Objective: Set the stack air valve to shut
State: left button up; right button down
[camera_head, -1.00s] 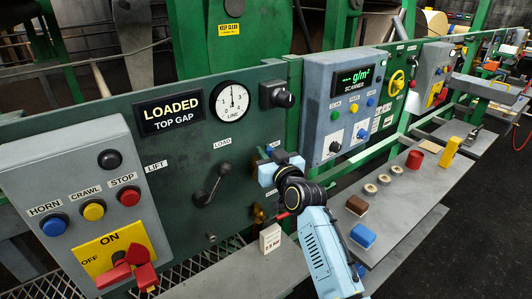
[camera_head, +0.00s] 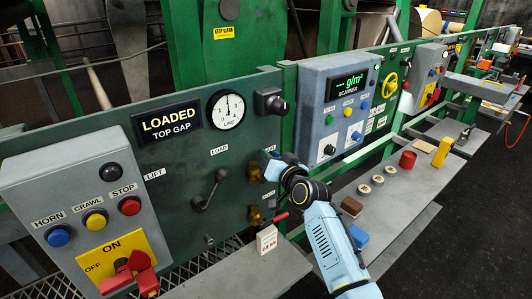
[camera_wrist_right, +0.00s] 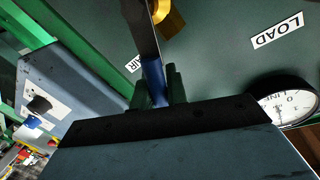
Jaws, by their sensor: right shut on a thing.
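The stack air valve is probably the upper brass fitting (camera_head: 254,172) on the green panel, below and right of the LOAD label. In the right wrist view its brass body (camera_wrist_right: 172,20) shows at the top, with a dark lever (camera_wrist_right: 141,25) that ends in a blue grip (camera_wrist_right: 154,78). A partly hidden label ending in "IR" (camera_wrist_right: 133,65) is beside it. My right gripper (camera_head: 272,168) is just right of the brass fitting. Its dark fingers (camera_wrist_right: 156,90) are shut on the blue grip. The lever's exact angle is hard to tell. My left gripper is out of view.
A second brass fitting (camera_head: 255,216) with a red handle (camera_head: 277,217) is just below. A cream tag block (camera_head: 267,240) stands under it. The black LOAD lever (camera_head: 209,190) is to the left. The scanner box (camera_head: 335,115) is close on the right, above a shelf with several small objects.

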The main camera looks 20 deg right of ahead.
jog(key=w+d+f+m+g+y+b, duration=0.1)
jog(key=d+f+m+g+y+b, duration=0.1)
jog(key=f+m, duration=0.4)
jog(key=shift+d+f+m, duration=0.35)
jog(key=shift+d+m, duration=0.4)
jog(key=shift+m, duration=1.85)
jog(key=shift+w, duration=0.1)
jog(key=c, duration=1.4)
grip_release()
jog(key=p+v, duration=0.1)
jog(key=v, duration=1.2)
jog(key=shift+d+f, duration=0.1)
jog(key=shift+d, duration=0.1)
